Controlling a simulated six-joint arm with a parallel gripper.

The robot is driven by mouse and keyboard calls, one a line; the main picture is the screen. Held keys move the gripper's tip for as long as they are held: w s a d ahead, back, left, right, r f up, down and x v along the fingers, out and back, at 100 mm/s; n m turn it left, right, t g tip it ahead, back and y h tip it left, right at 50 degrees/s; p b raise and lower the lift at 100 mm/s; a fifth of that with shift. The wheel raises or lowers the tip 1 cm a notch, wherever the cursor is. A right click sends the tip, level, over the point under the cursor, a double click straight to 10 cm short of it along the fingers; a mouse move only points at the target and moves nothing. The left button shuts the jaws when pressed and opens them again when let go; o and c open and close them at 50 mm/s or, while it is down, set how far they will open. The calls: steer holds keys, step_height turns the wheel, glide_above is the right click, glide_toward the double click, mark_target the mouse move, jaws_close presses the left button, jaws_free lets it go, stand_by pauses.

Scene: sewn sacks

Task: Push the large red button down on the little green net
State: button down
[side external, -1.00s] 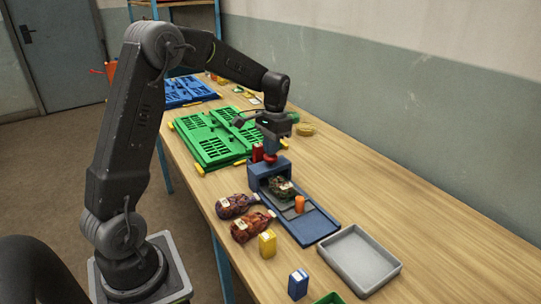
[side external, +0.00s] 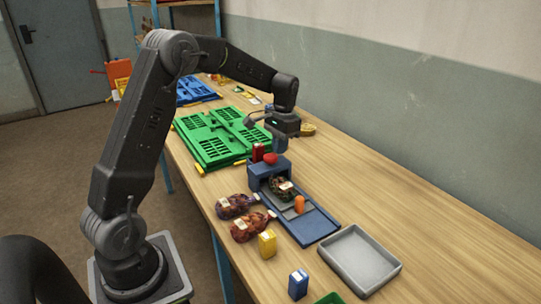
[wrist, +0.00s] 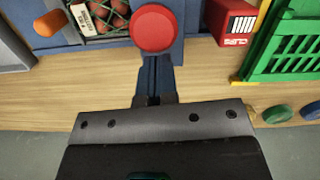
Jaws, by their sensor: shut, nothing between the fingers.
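The large red button (side external: 270,158) sits on top of a blue sealing device (side external: 262,171); it also shows in the wrist view (wrist: 155,29), just ahead of my fingertips. The little green net (side external: 281,188) lies on the device's bed, partly under its head; it has a white label, and reddish contents show in the wrist view (wrist: 112,14). My gripper (side external: 280,147) is shut and empty. It hangs above and slightly to the right of the button, apart from it. Its shut fingers also show in the wrist view (wrist: 156,72).
A red box (side external: 258,151) stands close behind the button. Filled net sacks (side external: 236,205), a yellow box (side external: 267,243) and a blue box (side external: 298,284) are in front. A grey tray (side external: 360,260) is at right, green crates (side external: 215,138) behind.

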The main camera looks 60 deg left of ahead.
step_height(320, 180, up, 14)
steer(key=w, duration=0.1)
steer(key=shift+w+f, duration=0.15)
stand_by(0.3)
stand_by(0.4)
steer(key=s+d+r+t, duration=0.4)
steer(key=s+d, duration=0.8)
steer(key=s+d+f+t, duration=0.1)
steer(key=s+d+f, duration=0.2)
steer(key=s, duration=0.3)
steer(key=s+d+f+m+t, duration=0.1)
steer(key=s+d+f, duration=0.2)
steer(key=s, duration=0.4)
steer(key=shift+s+d+f+t, duration=0.15)
steer(key=shift+d+f+t, duration=0.15)
steer(key=shift+d+t, duration=0.15)
